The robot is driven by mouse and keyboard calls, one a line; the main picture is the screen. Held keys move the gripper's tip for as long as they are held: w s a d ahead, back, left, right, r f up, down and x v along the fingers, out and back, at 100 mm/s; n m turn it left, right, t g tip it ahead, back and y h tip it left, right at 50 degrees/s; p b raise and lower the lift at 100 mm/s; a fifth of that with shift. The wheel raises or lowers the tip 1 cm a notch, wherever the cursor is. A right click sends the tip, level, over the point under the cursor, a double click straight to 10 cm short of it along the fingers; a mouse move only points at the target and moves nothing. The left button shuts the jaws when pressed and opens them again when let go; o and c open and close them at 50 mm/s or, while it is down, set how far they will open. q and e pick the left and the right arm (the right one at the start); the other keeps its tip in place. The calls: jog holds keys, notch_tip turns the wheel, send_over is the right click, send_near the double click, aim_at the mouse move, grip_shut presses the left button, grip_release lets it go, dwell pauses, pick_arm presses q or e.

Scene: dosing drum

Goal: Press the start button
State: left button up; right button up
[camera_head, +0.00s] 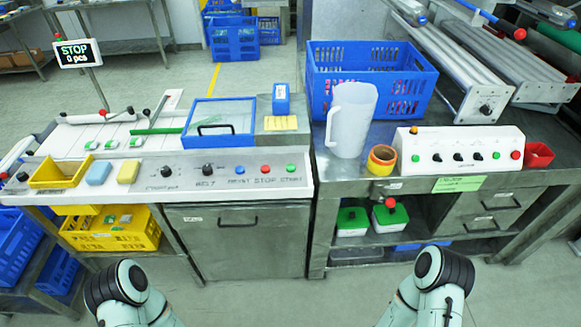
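The green start button (291,168) is at the right end of a row of buttons on the white sloped control panel (190,184). The label below it reads START. A red stop button (265,169) and a blue button (239,170) are just to its left. Two black knobs, one labelled BELT, are farther left. A display (78,53) on a post at the back left reads STOP, 0 pcs. Only links of my two arms show at the bottom edge, well below the panel. Neither gripper is in view. Nothing covers the start button.
A second panel (460,150) with knobs and buttons stands on the right bench. A white jug (351,120), orange tape rolls (381,158) and a blue crate (372,62) are near it. A yellow tray (61,173) and sponges sit at the panel's left. The space before the panel is free.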

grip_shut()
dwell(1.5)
